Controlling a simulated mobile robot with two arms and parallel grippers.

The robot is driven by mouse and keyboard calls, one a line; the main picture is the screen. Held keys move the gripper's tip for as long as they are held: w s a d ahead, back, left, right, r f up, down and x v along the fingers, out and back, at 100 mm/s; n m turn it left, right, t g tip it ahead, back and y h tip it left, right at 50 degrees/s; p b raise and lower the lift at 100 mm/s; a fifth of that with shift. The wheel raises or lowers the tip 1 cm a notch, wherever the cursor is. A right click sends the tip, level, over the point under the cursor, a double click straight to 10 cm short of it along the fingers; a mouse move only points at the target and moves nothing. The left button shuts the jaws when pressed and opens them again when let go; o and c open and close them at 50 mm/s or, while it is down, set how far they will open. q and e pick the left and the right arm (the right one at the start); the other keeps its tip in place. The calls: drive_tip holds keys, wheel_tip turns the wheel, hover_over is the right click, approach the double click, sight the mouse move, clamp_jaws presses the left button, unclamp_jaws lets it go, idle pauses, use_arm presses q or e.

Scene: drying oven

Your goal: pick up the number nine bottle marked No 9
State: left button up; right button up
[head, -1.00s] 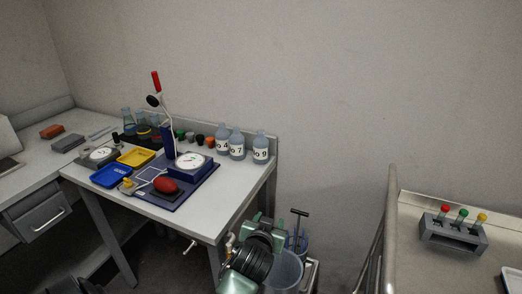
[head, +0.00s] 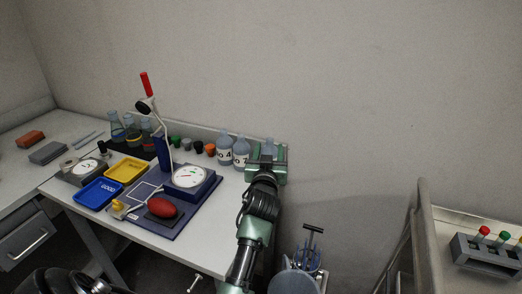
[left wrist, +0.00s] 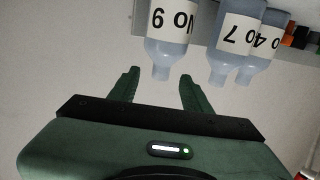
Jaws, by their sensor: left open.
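The No 9 bottle (head: 270,144) stands at the right end of the bottle row at the back right of the table. In the head view my left gripper (head: 267,160) covers most of it. In the left wrist view the No 9 bottle (left wrist: 172,40) appears upside down, a translucent blue-grey bottle with a white label. My left gripper (left wrist: 159,82) is open there, its two green fingers apart and empty. The bottle's neck end lies just beyond the fingertips, roughly in line with the gap. I cannot tell the exact distance. My right gripper is not in view.
The No 7 bottle (head: 241,152) and No 4 bottle (head: 224,150) stand close to the left of No 9. A dial scale (head: 190,180), a blue tray (head: 98,193) and a red oval object (head: 161,207) are farther left. The wall is close behind.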

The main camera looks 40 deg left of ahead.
sight(270, 141)
use_arm(q)
drive_tip(key=shift+x, duration=1)
drive_tip(key=shift+w+a+r+p, duration=0.2)
drive_tip(key=shift+w+a, duration=0.05)
drive_tip(key=shift+w, duration=0.2)
drive_tip(key=shift+w+a+r+p, duration=0.15)
drive_tip(key=shift+w+a+r, duration=0.1)
drive_tip(key=shift+w, duration=0.2)
drive_tip(key=x, duration=0.3)
drive_tip(key=shift+w+a+f, duration=0.15)
drive_tip(key=shift+w+a, duration=0.15)
drive_tip(key=shift+w, duration=0.1)
drive_tip(key=shift+c, duration=0.2)
drive_tip(key=c, duration=1)
clamp_jaws()
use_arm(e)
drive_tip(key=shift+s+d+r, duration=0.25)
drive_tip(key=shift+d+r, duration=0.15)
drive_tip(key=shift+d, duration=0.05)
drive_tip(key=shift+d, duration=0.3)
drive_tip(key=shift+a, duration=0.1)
